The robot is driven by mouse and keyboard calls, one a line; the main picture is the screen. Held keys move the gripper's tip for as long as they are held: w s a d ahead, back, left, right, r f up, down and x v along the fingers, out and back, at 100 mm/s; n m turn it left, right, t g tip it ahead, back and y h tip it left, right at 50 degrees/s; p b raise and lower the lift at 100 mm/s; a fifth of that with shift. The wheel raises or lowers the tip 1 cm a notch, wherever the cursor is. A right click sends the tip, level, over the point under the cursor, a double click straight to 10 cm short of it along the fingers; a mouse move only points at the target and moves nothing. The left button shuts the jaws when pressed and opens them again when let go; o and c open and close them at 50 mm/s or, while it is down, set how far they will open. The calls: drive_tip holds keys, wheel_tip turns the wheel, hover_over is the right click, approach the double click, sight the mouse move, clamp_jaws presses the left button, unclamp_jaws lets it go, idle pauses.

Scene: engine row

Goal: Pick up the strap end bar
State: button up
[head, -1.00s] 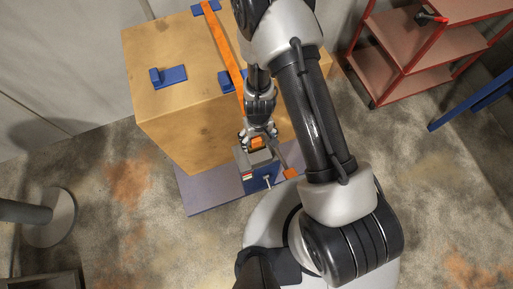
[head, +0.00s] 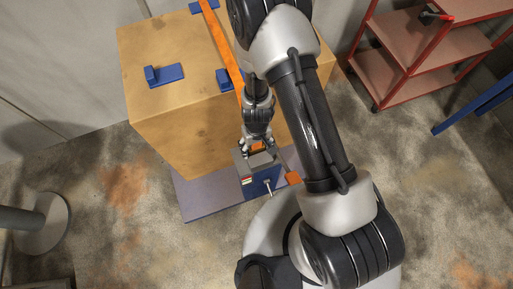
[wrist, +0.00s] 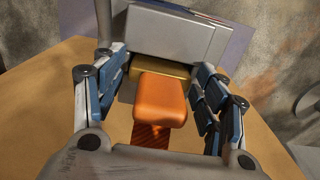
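The strap end bar looks to be the orange rounded block (wrist: 160,98) in the wrist view, at the end of a woven orange strap (wrist: 151,134). My gripper (wrist: 166,92) is open, with one finger on each side of the block and visible gaps between. In the head view, my gripper (head: 257,143) hangs at the crate's front edge, just above a grey and blue ratchet unit (head: 262,160). A bit of orange shows between its fingers there. The orange strap (head: 222,48) runs back over the crate top; my arm partly hides it.
The wooden crate (head: 170,110) stands on a purple-grey base (head: 208,196). Blue brackets (head: 165,75) sit on its top. A gold bar (wrist: 170,69) lies just beyond the orange block. An orange-ended lever (head: 292,178) sticks out beside the ratchet unit. A red shelf cart (head: 400,75) stands at right.

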drive_tip(key=c, duration=0.9)
drive_tip(key=shift+c, duration=0.2)
drive_tip(key=shift+r, duration=0.15)
